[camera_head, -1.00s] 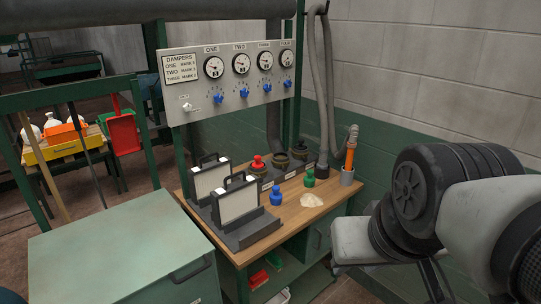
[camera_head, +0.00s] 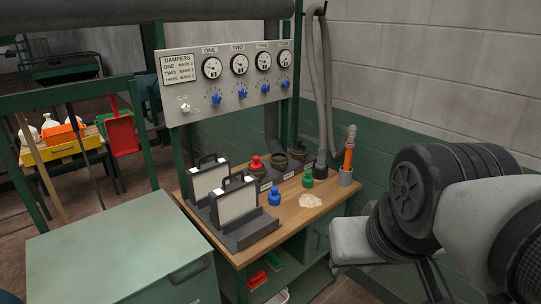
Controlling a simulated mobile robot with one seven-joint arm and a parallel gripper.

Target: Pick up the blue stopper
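The blue stopper (camera_head: 274,197) stands upright on the wooden bench top (camera_head: 290,222), just right of the black rack that holds two white-faced cases. A green stopper (camera_head: 308,178) stands behind it to the right. A red stopper (camera_head: 256,163) sits further back on a dark round fitting. Large dark and grey parts of my own arm fill the right side of the picture, well apart from the blue stopper. My gripper's fingers cannot be made out.
A pale spill (camera_head: 311,201) lies right of the blue stopper. A grey holder (camera_head: 345,177) with an orange-handled tool stands at the bench's right end. A green cabinet (camera_head: 110,255) is front left. The damper panel (camera_head: 225,82) rises behind the bench.

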